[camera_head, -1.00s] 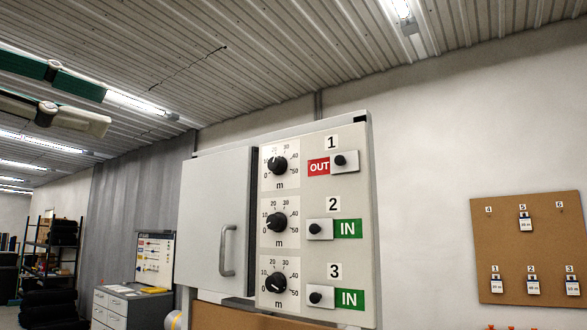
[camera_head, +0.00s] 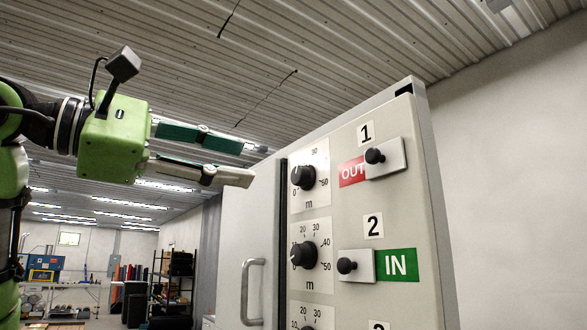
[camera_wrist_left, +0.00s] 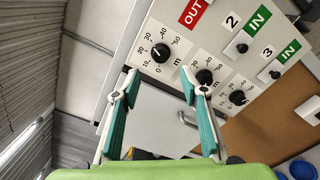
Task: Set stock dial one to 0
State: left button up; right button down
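Stock dial one (camera_head: 303,176) is a black knob with a white pointer line, at the top of the grey panel beside the label 1. In the left wrist view the dial (camera_wrist_left: 160,52) sits beyond the fingertips, and its pointer points roughly toward 20. My left gripper (camera_head: 248,161) is open and empty, to the left of the dial, near the cabinet's upper edge and apart from the knob. In the left wrist view its two green-padded fingers (camera_wrist_left: 160,84) are spread wide. My right gripper is in neither view.
Dial two (camera_head: 303,254) is below dial one, with dial three (camera_wrist_left: 237,97) beyond it. A black knob (camera_head: 375,156) on a slider plate by the red OUT sign is to the right. A cabinet door handle (camera_head: 254,291) projects at lower left.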

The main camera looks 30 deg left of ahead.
aim_at(296, 174)
pick_arm(q)
jog(key=p+x, duration=0.2)
jog(key=x, duration=0.7)
jog(key=shift+w, duration=0.2)
jog(key=shift+w+d, duration=0.3)
jog(key=shift+w, duration=0.3)
jog(key=c, duration=1.1)
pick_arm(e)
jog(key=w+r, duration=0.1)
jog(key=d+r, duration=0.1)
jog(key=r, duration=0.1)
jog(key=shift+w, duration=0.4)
